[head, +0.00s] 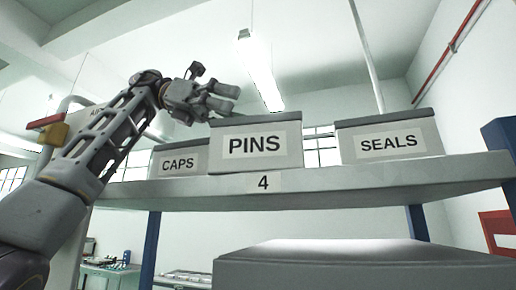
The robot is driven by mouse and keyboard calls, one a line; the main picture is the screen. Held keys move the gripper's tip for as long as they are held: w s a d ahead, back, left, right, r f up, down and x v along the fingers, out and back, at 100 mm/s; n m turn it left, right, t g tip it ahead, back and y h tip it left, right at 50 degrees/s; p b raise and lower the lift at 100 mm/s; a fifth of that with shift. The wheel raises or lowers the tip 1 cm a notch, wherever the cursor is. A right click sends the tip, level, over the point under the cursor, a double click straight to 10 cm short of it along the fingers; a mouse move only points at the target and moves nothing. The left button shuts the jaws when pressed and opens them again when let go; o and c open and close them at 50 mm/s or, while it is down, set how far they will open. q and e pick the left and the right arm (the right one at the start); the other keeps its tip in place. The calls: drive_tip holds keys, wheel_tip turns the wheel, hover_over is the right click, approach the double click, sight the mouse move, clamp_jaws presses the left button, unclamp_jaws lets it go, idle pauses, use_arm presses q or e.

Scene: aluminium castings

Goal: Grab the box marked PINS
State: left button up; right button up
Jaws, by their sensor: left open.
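The box marked PINS (254,164) is pale grey with a darker lid and stands on the shelf (335,184) above a label with the number 4. It sits between the box marked CAPS (172,171) at left and the box marked SEALS (388,157) at right. My left gripper (228,99) is open, up at the left of the PINS box near its top edge. Its fingers point right; whether they touch the lid I cannot tell. My right gripper is not in view.
A grey flat-topped surface (366,268) lies below the shelf at the front. Blue uprights (151,245) carry the shelf. There is a gap on the shelf between the PINS and SEALS boxes. A bench with small items (108,265) stands at the back left.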

sight(259, 121)
use_arm(q)
drive_tip(key=shift+s+d+f, duration=0.15)
drive_tip(key=shift+d, duration=0.1)
idle(0.4)
drive_tip(key=shift+s+x, duration=0.2)
drive_tip(key=shift+x, duration=2.2)
drive_tip(key=shift+f, duration=0.1)
drive_tip(key=shift+a, duration=0.1)
drive_tip(key=c, duration=1.8)
drive_tip(key=shift+o, duration=0.2)
drive_tip(key=shift+r, duration=1.55)
